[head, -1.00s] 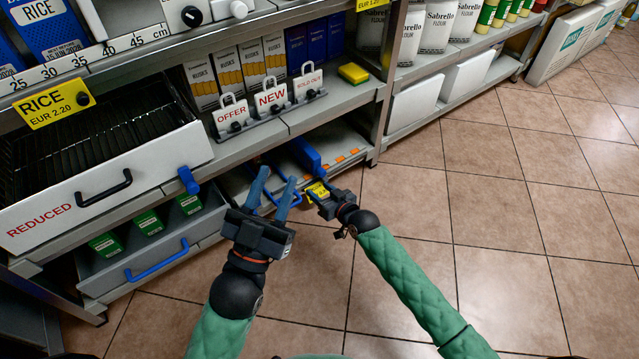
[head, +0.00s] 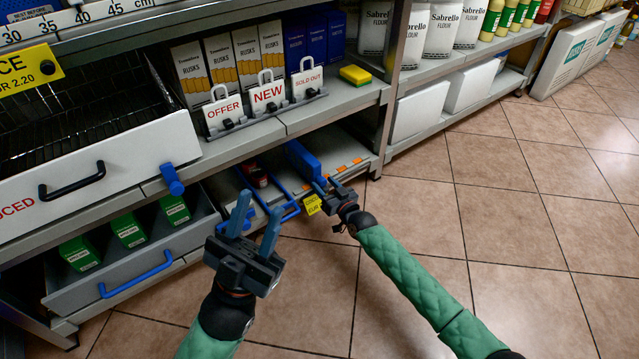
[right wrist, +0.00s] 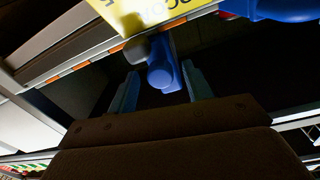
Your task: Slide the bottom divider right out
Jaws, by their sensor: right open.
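The blue bottom divider (head: 303,160) stands upright on the lowest shelf (head: 345,153), running back from the front edge. My right gripper (head: 325,184) is at its front end. In the right wrist view a rounded blue end piece (right wrist: 161,72) of the divider shows between the two open fingers of my right gripper (right wrist: 160,92). I cannot tell whether either finger touches it. My left gripper (head: 255,225) is open and empty, fingers pointing up, in front of the lower shelf and apart from the divider.
A yellow price tag (head: 312,204) hangs beside my right gripper. A blue wire frame (head: 284,209) and small red items (head: 257,176) are left of the divider. A grey drawer with a blue handle (head: 136,274) stands open at lower left. The tiled floor (head: 430,235) to the right is clear.

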